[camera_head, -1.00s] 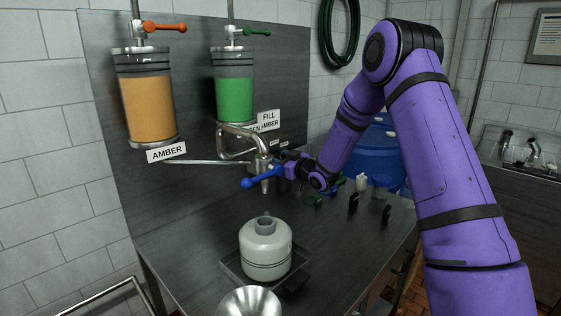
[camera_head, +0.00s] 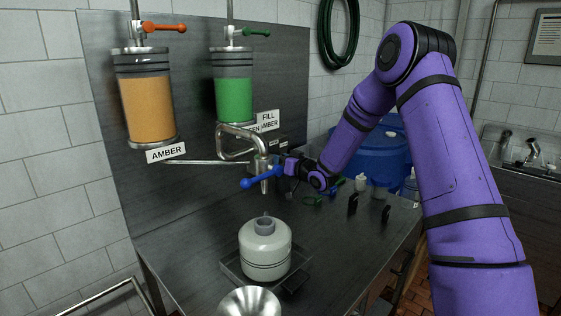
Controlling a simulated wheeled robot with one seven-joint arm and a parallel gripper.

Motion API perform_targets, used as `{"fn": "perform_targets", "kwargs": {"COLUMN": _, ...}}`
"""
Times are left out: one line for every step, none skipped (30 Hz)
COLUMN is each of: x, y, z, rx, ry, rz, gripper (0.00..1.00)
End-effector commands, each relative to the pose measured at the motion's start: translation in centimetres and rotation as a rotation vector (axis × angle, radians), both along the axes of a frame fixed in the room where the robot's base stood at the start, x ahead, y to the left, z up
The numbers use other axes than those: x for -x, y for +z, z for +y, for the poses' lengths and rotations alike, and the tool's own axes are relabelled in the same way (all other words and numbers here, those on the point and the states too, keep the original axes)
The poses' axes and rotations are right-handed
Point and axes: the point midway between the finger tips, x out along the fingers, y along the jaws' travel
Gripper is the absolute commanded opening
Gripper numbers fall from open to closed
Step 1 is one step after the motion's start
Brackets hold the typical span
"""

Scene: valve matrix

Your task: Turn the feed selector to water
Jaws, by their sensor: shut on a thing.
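My gripper (camera_head: 287,165) is at the back panel, just right of the metal spout (camera_head: 262,166) and below small labels too small to read. It is shut on what looks like the feed selector; the spout and my gripper hide most of it, so its setting cannot be read. A blue lever (camera_head: 261,181) sticks out to the left at the spout, in front of my gripper.
A white bottle (camera_head: 265,250) stands in a tray below the spout, with a funnel (camera_head: 250,302) in front. An amber tank (camera_head: 148,105) and a green tank (camera_head: 234,95) hang on the panel. Small bottles and black handles stand on the right of the bench.

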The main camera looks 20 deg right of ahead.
Motion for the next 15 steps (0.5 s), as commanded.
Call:
{"fn": "perform_targets", "kwargs": {"x": 0.02, "y": -0.06, "z": -0.02, "rx": 0.001, "ry": -0.001, "rz": 0.001, "gripper": 0.26}}
{"fn": "perform_targets", "kwargs": {"x": 0.03, "y": -0.06, "z": -0.02, "rx": 0.001, "ry": -0.001, "rz": 0.001, "gripper": 0.26}}
{"fn": "perform_targets", "kwargs": {"x": 0.03, "y": -0.07, "z": -0.03, "rx": 0.001, "ry": -0.001, "rz": 0.001, "gripper": 0.26}}
{"fn": "perform_targets", "kwargs": {"x": 0.03, "y": -0.07, "z": -0.03, "rx": 0.001, "ry": -0.001, "rz": 0.001, "gripper": 0.26}}
{"fn": "perform_targets", "kwargs": {"x": 0.03, "y": -0.07, "z": -0.03, "rx": 0.001, "ry": -0.001, "rz": 0.001, "gripper": 0.26}}
{"fn": "perform_targets", "kwargs": {"x": 0.03, "y": -0.07, "z": -0.03, "rx": 0.001, "ry": -0.001, "rz": 0.001, "gripper": 0.26}}
{"fn": "perform_targets", "kwargs": {"x": 0.03, "y": -0.07, "z": -0.03, "rx": 0.001, "ry": -0.001, "rz": 0.001, "gripper": 0.57}}
{"fn": "perform_targets", "kwargs": {"x": 0.03, "y": -0.07, "z": -0.03, "rx": 0.001, "ry": -0.001, "rz": 0.001, "gripper": 0.64}}
{"fn": "perform_targets", "kwargs": {"x": 0.03, "y": -0.07, "z": -0.03, "rx": 0.001, "ry": -0.001, "rz": 0.001, "gripper": 0.73}}
{"fn": "perform_targets", "kwargs": {"x": 0.03, "y": -0.07, "z": -0.03, "rx": 0.001, "ry": -0.001, "rz": 0.001, "gripper": 0.75}}
{"fn": "perform_targets", "kwargs": {"x": 0.03, "y": -0.06, "z": -0.03, "rx": 0.001, "ry": -0.001, "rz": 0.001, "gripper": 0.75}}
{"fn": "perform_targets", "kwargs": {"x": 0.02, "y": -0.06, "z": -0.03, "rx": 0.001, "ry": -0.001, "rz": 0.001, "gripper": 0.75}}
{"fn": "perform_targets", "kwargs": {"x": 0.02, "y": -0.05, "z": -0.03, "rx": 0.001, "ry": -0.001, "rz": 0.001, "gripper": 0.75}}
{"fn": "perform_targets", "kwargs": {"x": 0.02, "y": -0.04, "z": -0.02, "rx": 0.001, "ry": -0.001, "rz": 0.001, "gripper": 0.75}}
{"fn": "perform_targets", "kwargs": {"x": 0.02, "y": -0.03, "z": -0.02, "rx": 0.001, "ry": -0.001, "rz": 0.001, "gripper": 0.75}}
